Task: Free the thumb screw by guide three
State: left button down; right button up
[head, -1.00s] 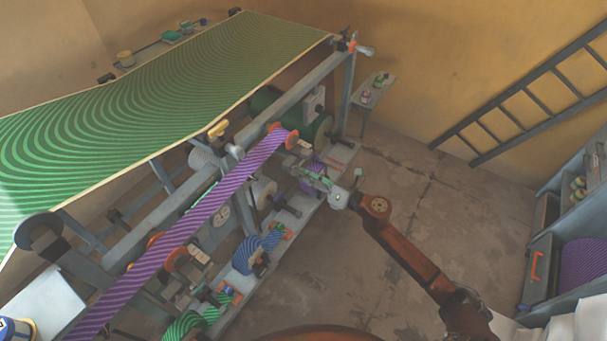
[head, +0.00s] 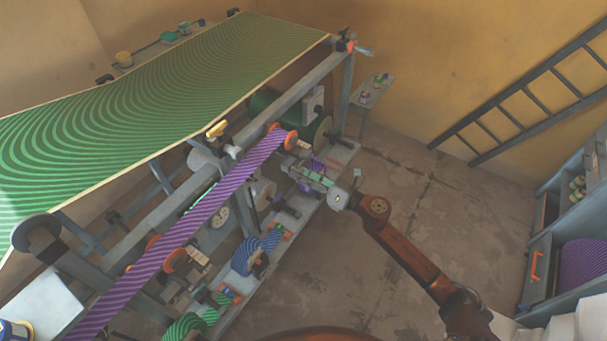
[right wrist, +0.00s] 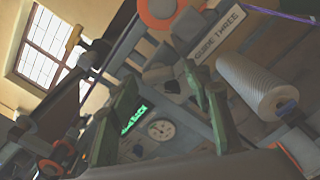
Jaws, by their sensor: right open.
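The label reading GUIDE THREE (right wrist: 218,33) is at the upper right in the right wrist view, on a pale plate beside an orange-flanged roller (right wrist: 158,12). Grey blocky hardware (right wrist: 165,72) lies below the label, seen between and beyond my fingers. I cannot tell for sure which part of it is the thumb screw. My right gripper (head: 302,174) is open and empty beside the press frame in the head view. Its two green-grey fingers stand apart in the right wrist view (right wrist: 160,88). My left gripper is not in view.
A purple striped web (head: 190,225) runs diagonally close to my right gripper. Blue striped rolls (head: 246,256) sit on the lower rail. A pale ribbed roller (right wrist: 258,88) and a gauge (right wrist: 161,130) are near my fingers. The floor (head: 400,180) to the right is clear.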

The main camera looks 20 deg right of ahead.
jog(key=shift+s, duration=0.1)
jog(key=v, duration=1.2)
